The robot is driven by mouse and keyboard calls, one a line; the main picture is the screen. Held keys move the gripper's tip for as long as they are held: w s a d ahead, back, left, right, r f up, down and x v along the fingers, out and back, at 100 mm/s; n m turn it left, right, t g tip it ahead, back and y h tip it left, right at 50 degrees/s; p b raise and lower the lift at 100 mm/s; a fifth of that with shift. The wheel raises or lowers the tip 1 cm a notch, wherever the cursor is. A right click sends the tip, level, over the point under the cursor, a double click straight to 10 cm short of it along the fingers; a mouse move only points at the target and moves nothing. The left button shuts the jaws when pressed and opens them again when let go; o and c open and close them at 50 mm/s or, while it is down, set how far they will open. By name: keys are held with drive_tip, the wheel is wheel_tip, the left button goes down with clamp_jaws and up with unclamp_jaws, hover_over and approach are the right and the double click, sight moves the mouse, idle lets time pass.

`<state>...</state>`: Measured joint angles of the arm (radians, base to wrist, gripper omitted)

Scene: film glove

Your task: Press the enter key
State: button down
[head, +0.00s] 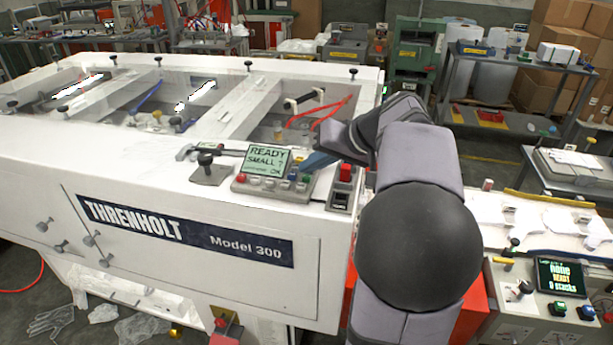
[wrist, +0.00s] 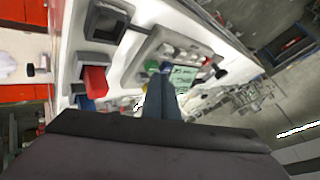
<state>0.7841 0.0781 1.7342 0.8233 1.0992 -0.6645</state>
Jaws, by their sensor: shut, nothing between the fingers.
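The control panel (head: 250,188) sits on the white machine's near right corner, and it also shows in the wrist view (wrist: 140,52). Its lit screen (head: 268,160) reads "READY SMALL?" with a smaller line ending in "OK". A row of small keys (head: 268,183) runs below the screen, mostly pale, with coloured ones at the ends. I cannot read which one is enter. My gripper (head: 304,168) is shut and empty, its blue fingers slanting down to the panel's right end. In the wrist view its tips (wrist: 154,72) overlap the panel by the screen. I cannot tell whether they touch a key.
A red switch (head: 346,172) on a grey box stands just right of the panel. A black knob on a plate (head: 207,168) stands left of it. The machine's open bays (head: 300,115) lie behind. A second console (head: 560,275) is at lower right.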

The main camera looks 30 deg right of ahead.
drive_tip(key=shift+f+b, duration=0.45)
drive_tip(key=shift+b, duration=0.05)
idle(0.4)
drive_tip(key=shift+r, duration=0.15)
drive_tip(key=shift+r+p, duration=0.55)
drive_tip(key=shift+r, duration=0.2)
wheel_tip(320, 180, up, 5)
drive_tip(key=p, duration=0.3)
idle(0.6)
idle(0.6)
